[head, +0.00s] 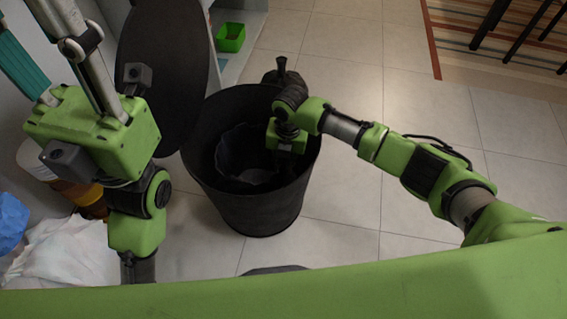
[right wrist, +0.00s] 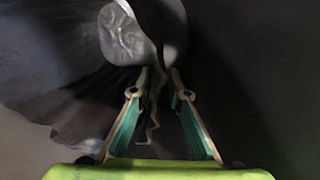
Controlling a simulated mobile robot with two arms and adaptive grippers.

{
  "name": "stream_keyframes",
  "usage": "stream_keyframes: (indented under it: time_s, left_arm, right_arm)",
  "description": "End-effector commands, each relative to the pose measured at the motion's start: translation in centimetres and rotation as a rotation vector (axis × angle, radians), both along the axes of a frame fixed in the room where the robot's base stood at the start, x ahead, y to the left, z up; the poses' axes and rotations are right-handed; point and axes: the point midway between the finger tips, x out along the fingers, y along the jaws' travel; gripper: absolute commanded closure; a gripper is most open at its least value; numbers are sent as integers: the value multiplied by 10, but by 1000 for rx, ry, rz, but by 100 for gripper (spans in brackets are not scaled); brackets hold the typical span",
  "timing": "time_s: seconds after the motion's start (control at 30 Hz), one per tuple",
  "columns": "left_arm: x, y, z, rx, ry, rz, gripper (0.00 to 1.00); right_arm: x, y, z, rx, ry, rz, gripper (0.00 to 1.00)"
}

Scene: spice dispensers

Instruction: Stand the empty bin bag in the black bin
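The round black bin (head: 255,212) stands upright on the tiled floor in the middle of the head view. The dark bin bag (head: 232,153) is inside it, its rim forming a rough ring below the bin's rim. My right gripper reaches down into the bin's right side; its fingers are hidden in the head view. In the right wrist view, the right gripper (right wrist: 159,71) is partly open, with a gap between its tips. A thin strip of the bag (right wrist: 60,65) shows between the fingers.
A large dark oval panel (head: 165,60) stands behind the bin at the left. A dark object (head: 283,76) is behind the bin. A green tray (head: 231,37) is on a shelf. White cloth (head: 65,255) lies at lower left. Floor to the right is clear up to a striped rug (head: 500,65).

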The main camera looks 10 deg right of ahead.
Motion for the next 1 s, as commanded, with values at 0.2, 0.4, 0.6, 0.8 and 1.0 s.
stream_keyframes:
  time_s: [0.2,0.4,0.6,0.8,1.0]
  left_arm:
    - [0,0,0,0,0,0,60]
    - [0,0,0,0,1,0,60]
    - [0,0,0,0,1,0,60]
    - [0,0,0,0,1,0,60]
    - [0,0,0,0,1,0,60]
  right_arm:
    - [0,0,0,0,0,0,76]
    - [0,0,4,0,-1,1,76]
    - [1,-2,36,1,-5,1,76]
    - [0,-5,80,2,-4,1,76]
    - [-2,-7,110,1,-1,0,76]
